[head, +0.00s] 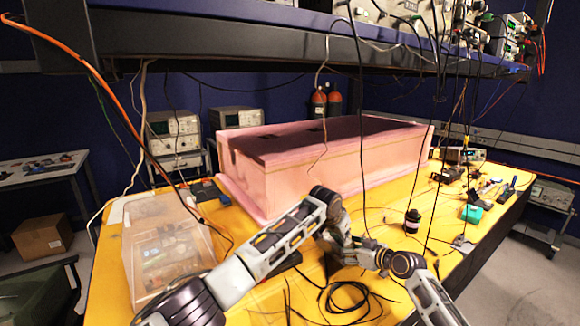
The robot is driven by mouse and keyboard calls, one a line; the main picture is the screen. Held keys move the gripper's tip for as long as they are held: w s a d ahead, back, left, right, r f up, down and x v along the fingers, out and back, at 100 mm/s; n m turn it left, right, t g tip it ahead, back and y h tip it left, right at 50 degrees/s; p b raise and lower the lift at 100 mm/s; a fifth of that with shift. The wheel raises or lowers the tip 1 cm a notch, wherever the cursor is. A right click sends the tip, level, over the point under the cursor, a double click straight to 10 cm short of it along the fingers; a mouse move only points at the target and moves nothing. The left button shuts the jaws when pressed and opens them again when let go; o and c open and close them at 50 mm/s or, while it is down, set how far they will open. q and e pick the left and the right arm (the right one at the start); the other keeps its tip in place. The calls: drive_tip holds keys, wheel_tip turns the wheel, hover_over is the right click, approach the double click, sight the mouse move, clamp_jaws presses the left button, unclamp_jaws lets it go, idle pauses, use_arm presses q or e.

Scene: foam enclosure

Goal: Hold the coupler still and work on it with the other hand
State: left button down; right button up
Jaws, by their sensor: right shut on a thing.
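My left arm comes in from the left and bends down at its wrist, and my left gripper (333,234) is over the yellow table (265,298) near the middle. Its fingers are small and overlap my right gripper, so I cannot tell whether they are open. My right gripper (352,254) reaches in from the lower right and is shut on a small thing. That thing is mostly hidden between the two grippers, and I cannot make out whether it is the coupler. The two grippers are close together, just in front of the pink foam enclosure (290,178).
A clear plastic box (165,255) stands at the left of the table. Loose black cables (345,300) lie in front of my grippers. Wires hang from the shelf (250,45) above.

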use_arm(q)
drive_tip(key=shift+w+a+m, duration=0.1)
drive_tip(key=shift+m, duration=0.2)
drive_tip(key=shift+m+g+h, duration=0.4)
drive_tip(key=shift+m, duration=0.2)
drive_tip(key=shift+w+a+m, duration=0.1)
drive_tip(key=shift+w+m, duration=0.05)
drive_tip(key=shift+m, duration=0.35)
drive_tip(key=shift+m+g+h, duration=0.3)
drive_tip(key=shift+m+g, duration=0.2)
drive_tip(key=shift+m, duration=0.1)
drive_tip(key=shift+m, duration=0.3)
drive_tip(key=c, duration=1.4)
unclamp_jaws()
drive_tip(key=shift+o, duration=0.5)
